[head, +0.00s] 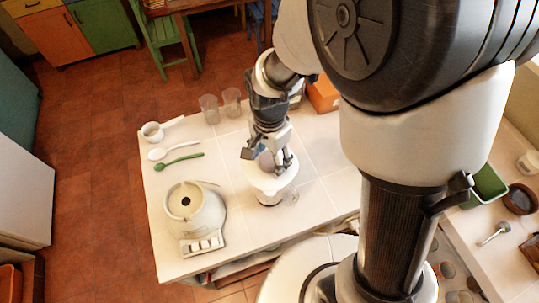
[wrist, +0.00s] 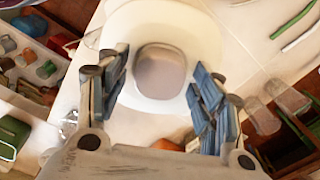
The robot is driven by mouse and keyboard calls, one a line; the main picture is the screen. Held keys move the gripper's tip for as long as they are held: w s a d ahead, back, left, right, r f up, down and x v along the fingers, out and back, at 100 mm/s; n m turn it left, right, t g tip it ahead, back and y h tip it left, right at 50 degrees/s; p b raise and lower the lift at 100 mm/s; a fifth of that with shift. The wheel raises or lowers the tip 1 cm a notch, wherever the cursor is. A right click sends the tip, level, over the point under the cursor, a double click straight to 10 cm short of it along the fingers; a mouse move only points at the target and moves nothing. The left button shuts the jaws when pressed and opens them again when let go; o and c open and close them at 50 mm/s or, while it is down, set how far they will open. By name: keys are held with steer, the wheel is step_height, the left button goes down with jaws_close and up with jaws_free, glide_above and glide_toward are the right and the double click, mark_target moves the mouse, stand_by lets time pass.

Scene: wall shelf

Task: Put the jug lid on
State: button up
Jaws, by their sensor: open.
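The white round jug lid (head: 270,182) is under my gripper (head: 267,161) in the head view, with a grey knob on top. In the wrist view the wide pale lid (wrist: 205,40) surrounds the grey knob (wrist: 160,72). My gripper (wrist: 156,68) is open, with one finger on each side of the knob and visible gaps.
A pale appliance with buttons (head: 195,215) stands at the front left of the white counter (head: 240,228). Two clear glasses (head: 210,108), a white cup (head: 153,131), a white spoon (head: 173,150) and a green spoon (head: 178,162) are further back. An orange box (head: 322,95) is behind my arm.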

stand_by(0.3)
step_height(320, 180, up, 12)
stand_by(0.5)
stand_by(0.6)
steer(key=s+d+f+n+t+b, duration=0.1)
steer(key=s+d+f+n+b, duration=0.1)
steer(key=s+d+n+b, duration=0.1)
steer(key=s+d+f+n+t+b, duration=0.2)
steer(key=s+d+n+b, duration=0.1)
steer(key=s+d+b, duration=0.1)
steer(key=s+d+f+n+t+b, duration=0.1)
steer(key=s+d+n+b, duration=0.2)
steer(key=s+b, duration=0.3)
steer(key=shift+s+d+f+n+t, duration=0.25)
steer(key=shift+d+f+n+t, duration=0.05)
steer(key=shift+d+f+n, duration=0.15)
stand_by(0.4)
